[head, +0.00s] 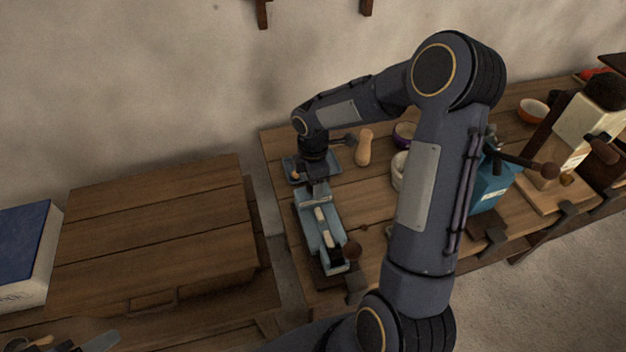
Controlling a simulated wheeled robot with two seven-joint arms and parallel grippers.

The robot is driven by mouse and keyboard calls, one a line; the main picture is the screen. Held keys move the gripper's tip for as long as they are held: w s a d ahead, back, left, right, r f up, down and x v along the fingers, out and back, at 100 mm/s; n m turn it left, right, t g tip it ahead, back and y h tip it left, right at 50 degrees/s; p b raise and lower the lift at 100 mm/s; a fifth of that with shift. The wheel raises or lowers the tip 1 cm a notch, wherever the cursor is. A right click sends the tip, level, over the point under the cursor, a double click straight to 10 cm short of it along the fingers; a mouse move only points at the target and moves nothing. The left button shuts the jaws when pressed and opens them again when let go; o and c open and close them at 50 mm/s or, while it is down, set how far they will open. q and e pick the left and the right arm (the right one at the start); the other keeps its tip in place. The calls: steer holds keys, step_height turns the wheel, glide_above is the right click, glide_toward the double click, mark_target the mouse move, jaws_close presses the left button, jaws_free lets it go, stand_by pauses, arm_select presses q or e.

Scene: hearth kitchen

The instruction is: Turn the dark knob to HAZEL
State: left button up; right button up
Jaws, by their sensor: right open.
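My right gripper (318,190) points down over the back end of a long light-blue device (309,225) near the left end of the far bench. It is open, seen small, and I cannot tell whether it touches the device. The device has pale strips along its top and a black part at its front end. A dark brown round knob (351,250) shows beside that front end. I cannot read any HAZEL marking or tell which way a knob points. My left gripper is out of view.
My right arm crosses the bench and hides part of it. A blue-grey tray (333,158), a wooden peg-like piece (364,147) and a white cup (398,170) are close by. A teal machine with a lever (490,187) and a cream machine (583,122) stand at right.

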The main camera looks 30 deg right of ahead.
step_height(320, 180, up, 8)
steer(key=shift+f+b, duration=0.1)
steer(key=shift+b, duration=0.25)
stand_by(0.4)
